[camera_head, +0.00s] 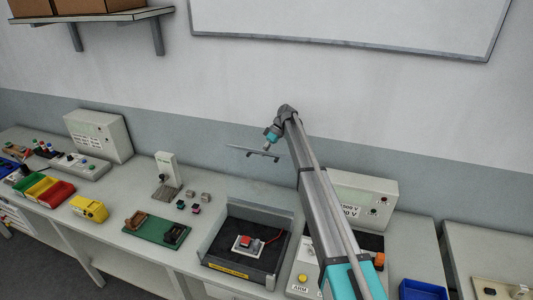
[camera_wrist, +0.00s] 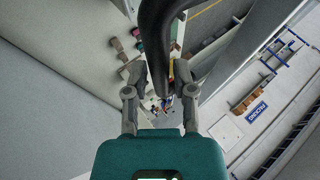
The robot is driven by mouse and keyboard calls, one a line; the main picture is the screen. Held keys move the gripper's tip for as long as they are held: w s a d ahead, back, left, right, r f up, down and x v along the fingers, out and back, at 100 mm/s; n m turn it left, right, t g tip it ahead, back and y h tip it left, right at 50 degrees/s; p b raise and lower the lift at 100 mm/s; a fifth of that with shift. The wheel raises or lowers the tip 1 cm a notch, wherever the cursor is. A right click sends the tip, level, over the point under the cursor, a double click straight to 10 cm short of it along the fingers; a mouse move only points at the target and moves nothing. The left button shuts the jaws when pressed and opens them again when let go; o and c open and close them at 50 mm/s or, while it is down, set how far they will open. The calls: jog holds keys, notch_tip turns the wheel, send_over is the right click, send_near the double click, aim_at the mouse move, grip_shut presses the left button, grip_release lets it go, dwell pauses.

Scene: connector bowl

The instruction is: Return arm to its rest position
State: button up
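My arm rises from the lower right of the head view, bends at its elbow above the bench, and ends in my gripper (camera_head: 264,153), held high in front of the wall, apart from everything on the bench.
Below stands a grey open-topped tray (camera_head: 212,258) with a small red-buttoned device (camera_head: 246,244). A green board (camera_head: 150,232), yellow device (camera_head: 89,209), colored bins (camera_head: 48,189) and white upright unit (camera_head: 166,172) lie left. A control box (camera_head: 355,196) stands behind my arm.

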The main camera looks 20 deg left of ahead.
jog(key=shift+o, duration=0.8)
jog(key=shift+d, duration=0.2)
